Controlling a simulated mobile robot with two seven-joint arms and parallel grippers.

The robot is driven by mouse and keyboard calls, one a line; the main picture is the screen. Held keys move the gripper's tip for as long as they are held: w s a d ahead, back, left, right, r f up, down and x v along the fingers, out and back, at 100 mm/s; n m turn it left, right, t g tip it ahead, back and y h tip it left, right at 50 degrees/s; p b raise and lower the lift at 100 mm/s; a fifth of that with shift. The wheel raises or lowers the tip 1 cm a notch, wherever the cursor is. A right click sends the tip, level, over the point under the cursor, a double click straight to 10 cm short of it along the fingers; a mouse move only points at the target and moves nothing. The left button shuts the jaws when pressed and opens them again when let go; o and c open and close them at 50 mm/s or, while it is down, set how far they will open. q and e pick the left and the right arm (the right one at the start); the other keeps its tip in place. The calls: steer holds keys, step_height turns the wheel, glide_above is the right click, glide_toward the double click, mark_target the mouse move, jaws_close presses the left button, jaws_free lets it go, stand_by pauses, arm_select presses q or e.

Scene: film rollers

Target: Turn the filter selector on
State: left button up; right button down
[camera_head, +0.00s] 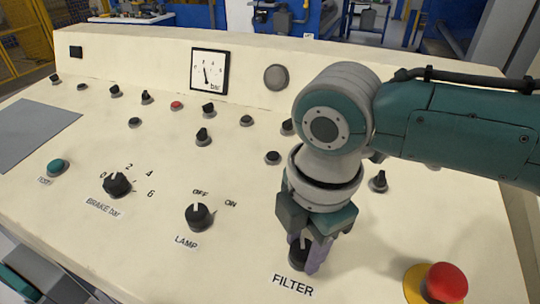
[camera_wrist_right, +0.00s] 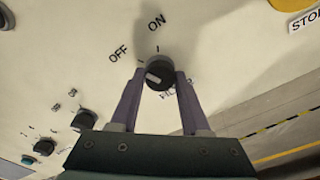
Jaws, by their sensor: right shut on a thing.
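The filter selector, a round black knob with a pale pointer stripe, shows in the right wrist view (camera_wrist_right: 158,72). Its stripe lies slanted across the knob, toward the OFF side rather than at ON. My right gripper is shut on this knob, with one purple finger on each side, in the right wrist view (camera_wrist_right: 160,76). In the head view the right gripper (camera_head: 306,264) reaches down over the selector (camera_head: 296,256), just above the FILTER label (camera_head: 292,285). Its wrist hides the filter's OFF and ON marks there. I do not see my left gripper's fingers.
The lamp selector (camera_head: 199,217) and brake knob (camera_head: 117,185) stand to the left on the sloped cream panel (camera_head: 240,270). A red stop button (camera_head: 447,283) on a yellow base is at the right. Several small knobs and a gauge (camera_head: 209,72) lie farther back.

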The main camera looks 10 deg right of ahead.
steer(key=m+p, duration=0.2)
steer(key=shift+s+r+m, duration=0.1)
steer(key=shift+r+m, duration=0.15)
steer(key=shift+m, duration=0.05)
steer(key=m+p, duration=0.2)
steer(key=shift+m, duration=0.4)
steer(key=m+p, duration=0.1)
steer(key=m, duration=0.2)
steer(key=shift+f+t+p, duration=0.1)
steer(key=shift+t+p, duration=0.2)
steer(key=shift+m+p, duration=0.4)
steer(key=shift+m, duration=0.6)
steer(key=shift+f, duration=0.1)
steer(key=shift+c, duration=1.9)
jaws_free()
